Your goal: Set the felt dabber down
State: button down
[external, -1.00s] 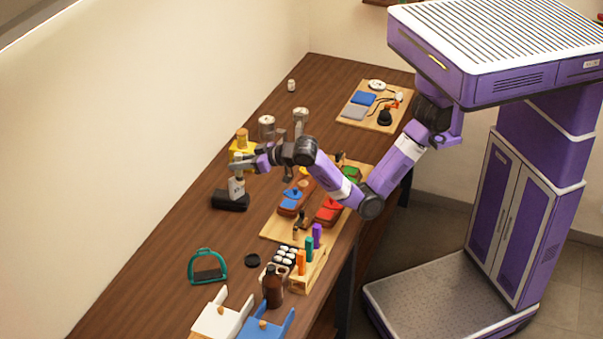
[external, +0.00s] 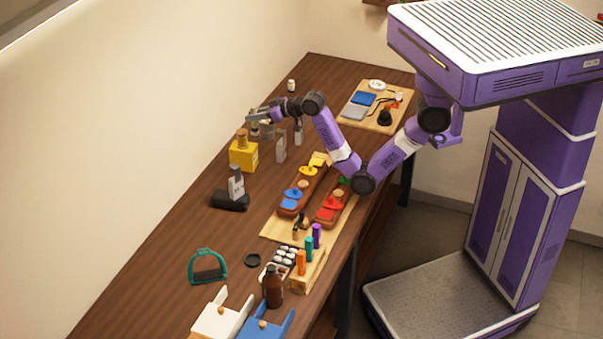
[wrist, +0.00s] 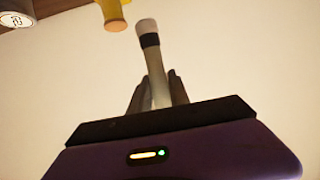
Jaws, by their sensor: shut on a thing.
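The felt dabber (wrist: 150,65) looks like a slim pale stick with a black band near its whitish end. In the wrist view it stands between the two fingers of my gripper (wrist: 157,92), which is shut on it. The banded end points away from the palm. In the external view my gripper (external: 252,116) is over the back part of the bench, near a grey lidded jar (external: 267,131) that the wrist partly covers. The dabber is too small there to make out clearly.
A yellow bottle (external: 243,155) with a cork and a grey block (external: 281,146) stand close by. A labelled grey bottle (external: 236,187) stands at a black holder (external: 230,201). Bare bench (external: 195,215) lies left of these. A wooden board (external: 352,118) is further back.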

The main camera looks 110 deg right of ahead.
jog(key=s+d+r, duration=0.1)
jog(key=s+d, duration=0.4)
jog(key=s, duration=0.6)
jog(key=s+d+r, duration=0.1)
jog(key=s+d, duration=0.5)
jog(key=s, duration=0.4)
jog(key=s+r, duration=0.1)
jog(key=s, duration=1.3)
jog(key=shift+n+t+y, duration=0.3)
jog(key=shift+n+y, duration=0.1)
jog(key=shift+n, duration=0.1)
notch_tip(320, 180, down, 25)
jog(key=shift+a+r, duration=0.15)
jog(key=shift+w, duration=0.1)
jog(key=c, duration=1.2)
grip_release()
jog(key=shift+c, duration=0.2)
